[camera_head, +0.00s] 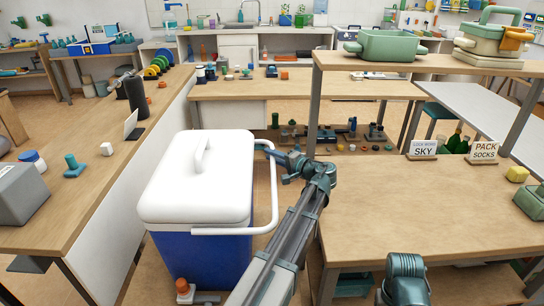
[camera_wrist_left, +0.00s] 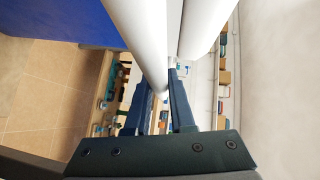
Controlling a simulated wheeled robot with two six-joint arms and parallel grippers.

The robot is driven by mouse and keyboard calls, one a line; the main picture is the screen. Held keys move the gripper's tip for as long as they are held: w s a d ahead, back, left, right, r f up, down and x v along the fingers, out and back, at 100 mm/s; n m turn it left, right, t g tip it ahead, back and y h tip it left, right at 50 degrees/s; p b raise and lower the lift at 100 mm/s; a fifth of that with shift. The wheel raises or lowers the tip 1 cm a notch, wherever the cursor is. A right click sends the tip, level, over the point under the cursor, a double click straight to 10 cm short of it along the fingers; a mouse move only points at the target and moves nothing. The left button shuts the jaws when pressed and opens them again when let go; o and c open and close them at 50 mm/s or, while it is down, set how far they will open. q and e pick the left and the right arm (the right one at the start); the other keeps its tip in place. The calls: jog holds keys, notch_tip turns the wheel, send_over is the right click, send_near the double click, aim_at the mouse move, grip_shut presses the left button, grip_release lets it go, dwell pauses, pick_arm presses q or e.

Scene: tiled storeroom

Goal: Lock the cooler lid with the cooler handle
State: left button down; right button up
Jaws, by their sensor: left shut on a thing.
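The cooler (camera_head: 196,176) has a blue body and a white lid (camera_head: 190,195), which looks shut, with a raised grip on top. Its white handle (camera_head: 274,195) is a U-shaped bar swung out to the right side, near lid level, and not over the lid top. My left gripper (camera_head: 267,149) is shut on the far part of the handle. In the left wrist view the handle (camera_wrist_left: 143,40) runs between the two dark fingers (camera_wrist_left: 160,82), and part of the blue body shows at upper left.
A wooden counter (camera_head: 85,185) runs along the left of the cooler, and a wooden table (camera_head: 400,220) stands to the right. A shelf above it holds a green bin (camera_head: 385,46). An orange-topped item (camera_head: 183,287) sits low by the cooler's near side.

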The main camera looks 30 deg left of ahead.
pick_arm(q)
jog(key=shift+r, duration=0.1)
jog(key=s+a+r+n+t+h+p, duration=0.1)
jog(key=s+a+r+n+h+p, duration=0.15)
jog(key=r+p, duration=0.7)
jog(key=s+a+r+n+h+p, duration=0.15)
jog(key=r+h+p, duration=0.3)
jog(key=p, duration=1.05)
jog(key=s+a+r+n+h+p, duration=0.1)
jog(key=s+a+r+p, duration=0.1)
jog(key=a, duration=0.2)
jog(key=s+a+r+n+t+h+p, duration=0.1)
jog(key=s+a+r+p, duration=0.1)
jog(key=a+p, duration=0.1)
jog(key=s+a+r+n+t+h+p, duration=0.1)
jog(key=s+a+r+p, duration=0.1)
jog(key=a, duration=0.4)
jog(key=shift+s+h+p, duration=0.35)
jog(key=shift+h+p, duration=0.05)
jog(key=shift+p, duration=0.35)
jog(key=shift+a+r, duration=0.1)
jog(key=shift+a, duration=0.05)
jog(key=c, duration=0.8)
grip_release()
